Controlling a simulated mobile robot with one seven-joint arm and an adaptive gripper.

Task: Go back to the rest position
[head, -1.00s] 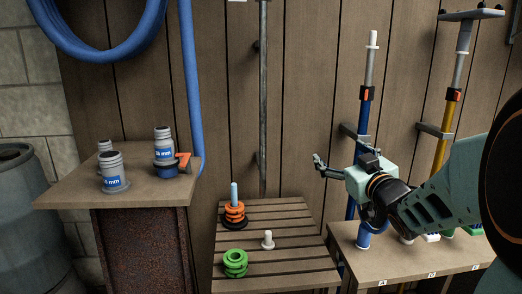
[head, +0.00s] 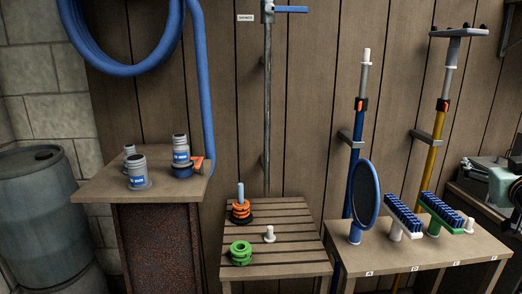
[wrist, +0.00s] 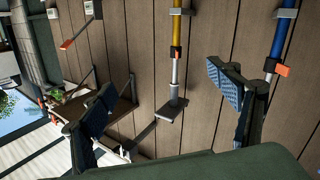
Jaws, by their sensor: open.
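My gripper (wrist: 162,88) is open and empty in the wrist view, with its two dark, blue-padded fingers spread wide apart. Between and beyond them are the plank wall and a yellow pole (wrist: 177,45); no object is between the finger pads. In the head view, a teal and black part of my arm shows at the right edge, partly cut off. It is close to a dark shelf there, and I cannot tell the gap. The fingers are hard to make out in that view.
The right table (head: 385,262) holds an oval blue pad (head: 364,192), a white brush (head: 403,216) and a green brush (head: 441,213). The slatted table (head: 290,270) holds orange rings (head: 241,211) and green rings (head: 241,253). A blue pole (head: 357,130) leans behind.

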